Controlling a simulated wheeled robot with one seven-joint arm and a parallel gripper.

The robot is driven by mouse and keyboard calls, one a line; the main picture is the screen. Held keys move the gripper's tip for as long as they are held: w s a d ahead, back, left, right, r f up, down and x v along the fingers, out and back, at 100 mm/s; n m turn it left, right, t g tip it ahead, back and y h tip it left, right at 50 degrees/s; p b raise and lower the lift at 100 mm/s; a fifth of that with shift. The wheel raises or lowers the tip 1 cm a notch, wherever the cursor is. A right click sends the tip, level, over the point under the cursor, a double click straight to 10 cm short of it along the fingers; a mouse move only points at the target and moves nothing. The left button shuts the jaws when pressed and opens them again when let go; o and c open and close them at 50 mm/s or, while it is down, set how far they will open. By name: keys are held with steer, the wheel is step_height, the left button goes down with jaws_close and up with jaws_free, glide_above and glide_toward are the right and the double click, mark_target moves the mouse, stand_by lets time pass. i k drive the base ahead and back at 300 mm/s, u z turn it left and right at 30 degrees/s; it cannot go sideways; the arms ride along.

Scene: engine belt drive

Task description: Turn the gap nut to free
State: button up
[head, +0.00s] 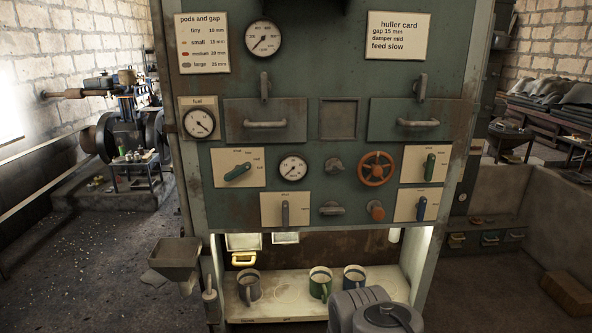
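The green machine front (245,155) faces me, with dials, levers and knobs. No part is readably labelled as the gap nut, so I cannot tell which one it is. Candidates are a grey knob (334,166) beside the lower middle gauge, a grey wing-shaped knob (331,209) below it, and an orange-capped knob (375,210) under the red handwheel (376,168). The huller card (399,36) at top right reads gap 15 mm, damper mid, feed slow. A grey part of my arm shows at the bottom; my gripper's fingers are not in view.
Levers on cream plates include a green one (238,171) at left, a grey one (285,212), a green one (430,165) and a blue one (421,208) at right. Mugs (320,283) stand on the lit lower shelf (285,307). A grey hopper (175,257) juts out at lower left.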

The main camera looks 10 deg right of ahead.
mark_target(333, 166)
steer(key=u, duration=0.2)
steer(key=k, duration=0.35)
steer(key=u, duration=0.9)
steer(key=i, duration=1.15)
steer(key=z, duration=0.8)
